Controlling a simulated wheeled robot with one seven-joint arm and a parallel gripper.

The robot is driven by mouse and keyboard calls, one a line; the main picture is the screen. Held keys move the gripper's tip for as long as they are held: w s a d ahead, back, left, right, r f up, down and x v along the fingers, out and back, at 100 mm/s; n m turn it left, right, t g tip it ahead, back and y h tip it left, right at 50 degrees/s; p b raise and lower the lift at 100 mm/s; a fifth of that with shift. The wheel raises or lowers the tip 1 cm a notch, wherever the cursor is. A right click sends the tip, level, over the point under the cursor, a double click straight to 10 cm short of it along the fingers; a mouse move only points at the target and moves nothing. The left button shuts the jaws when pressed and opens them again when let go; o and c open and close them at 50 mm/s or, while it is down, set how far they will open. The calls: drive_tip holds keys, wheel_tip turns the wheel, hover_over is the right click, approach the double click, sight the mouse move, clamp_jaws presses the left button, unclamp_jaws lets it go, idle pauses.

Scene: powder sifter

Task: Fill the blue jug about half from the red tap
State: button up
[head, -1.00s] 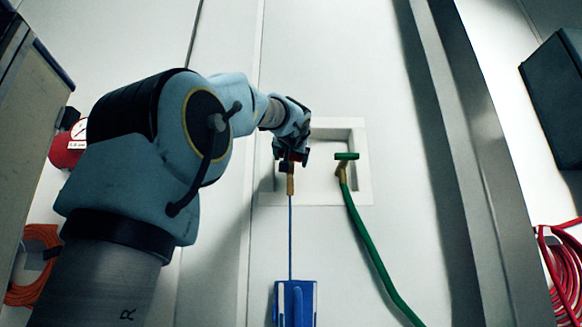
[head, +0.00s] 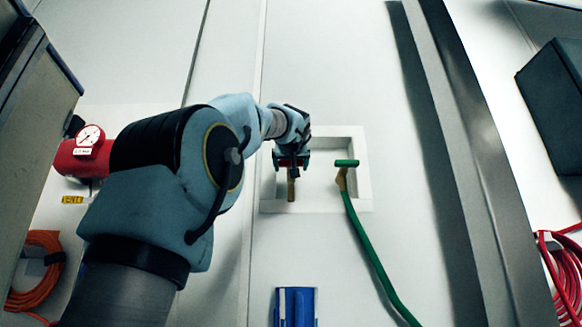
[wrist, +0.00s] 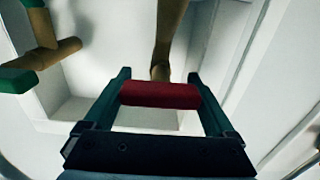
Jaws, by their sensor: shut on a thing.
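My gripper (head: 291,150) is shut on the red handle of the red tap, in front of the recessed wall box. In the wrist view the red handle (wrist: 160,94) lies crosswise between the two fingers of my gripper (wrist: 160,88). The tap's brass spout (head: 291,190) points down and no water stream shows below it. The blue jug (head: 296,306) stands below the spout at the bottom edge of the head view. Its lower part is cut off and its water level cannot be seen.
A green-handled tap (head: 346,163) with a green hose (head: 368,250) is just right of the red tap. A red gauge unit (head: 85,150) and a coiled orange hose (head: 38,268) are at left. A coiled red hose (head: 562,265) hangs at right.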

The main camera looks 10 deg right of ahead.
drive_tip(key=o, duration=1.1)
drive_tip(key=shift+c, duration=0.2)
drive_tip(key=s+a+b, duration=0.2)
drive_tip(key=s+b, duration=0.1)
drive_tip(key=s, duration=0.7)
drive_tip(key=shift+s+b, duration=0.35)
